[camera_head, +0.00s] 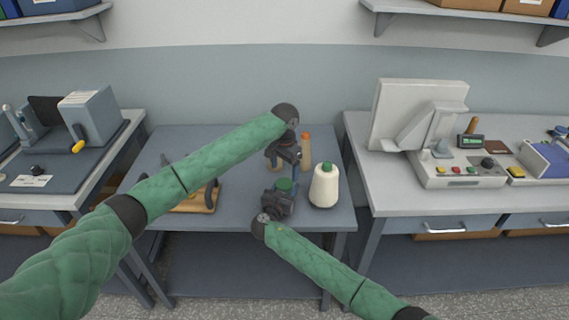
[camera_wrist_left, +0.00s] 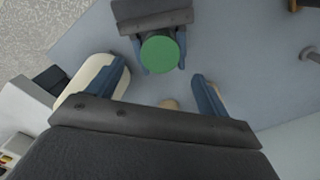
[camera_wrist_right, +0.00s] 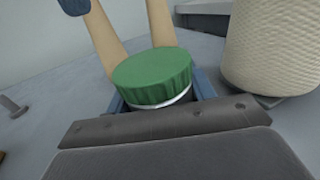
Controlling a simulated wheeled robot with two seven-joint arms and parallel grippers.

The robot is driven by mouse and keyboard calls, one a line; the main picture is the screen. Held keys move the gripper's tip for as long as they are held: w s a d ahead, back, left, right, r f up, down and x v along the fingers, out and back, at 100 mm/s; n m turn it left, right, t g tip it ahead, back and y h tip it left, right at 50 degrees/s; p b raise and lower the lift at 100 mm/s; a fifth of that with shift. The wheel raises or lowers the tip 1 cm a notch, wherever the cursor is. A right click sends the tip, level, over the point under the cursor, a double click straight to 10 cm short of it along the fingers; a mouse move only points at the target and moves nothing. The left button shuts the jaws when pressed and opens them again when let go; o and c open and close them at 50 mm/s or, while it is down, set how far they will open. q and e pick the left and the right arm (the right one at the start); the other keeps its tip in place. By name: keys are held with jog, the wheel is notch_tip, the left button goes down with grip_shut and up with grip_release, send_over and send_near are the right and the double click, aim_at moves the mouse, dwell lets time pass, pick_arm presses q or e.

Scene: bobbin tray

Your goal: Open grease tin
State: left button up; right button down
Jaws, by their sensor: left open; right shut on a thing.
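The grease tin shows as a round green ribbed lid (camera_wrist_right: 152,76) above a pale rim in the right wrist view. Its green top also shows in the head view (camera_head: 284,184) and the left wrist view (camera_wrist_left: 160,52). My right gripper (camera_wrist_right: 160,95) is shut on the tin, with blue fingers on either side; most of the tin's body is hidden. My left gripper (camera_wrist_left: 165,85) is open and empty. In the head view it (camera_head: 286,164) points down, a little behind the tin and apart from it.
A cream thread cone (camera_head: 325,188) with a green top stands right of the tin. A tan, orange-topped cone (camera_head: 306,150) stands behind it. A wooden stand (camera_head: 207,203) with dark parts lies left, partly behind my left arm. The right bench (camera_head: 400,200) holds a grey machine.

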aim_at(285, 183)
pick_arm(q)
jog(key=shift+f, duration=2.9)
jog(key=shift+c, duration=0.2)
jog(key=c, duration=1)
jog(key=shift+o, duration=0.2)
jog(key=n, duration=0.5)
jog(key=shift+d, duration=0.1)
jog(key=n, duration=0.7)
jog(key=shift+r, duration=0.1)
pick_arm(e)
jog(key=shift+a, duration=0.1)
pick_arm(q)
jog(key=shift+r, duration=0.3)
jog(key=shift+r, duration=0.35)
jog(key=shift+r, duration=0.55)
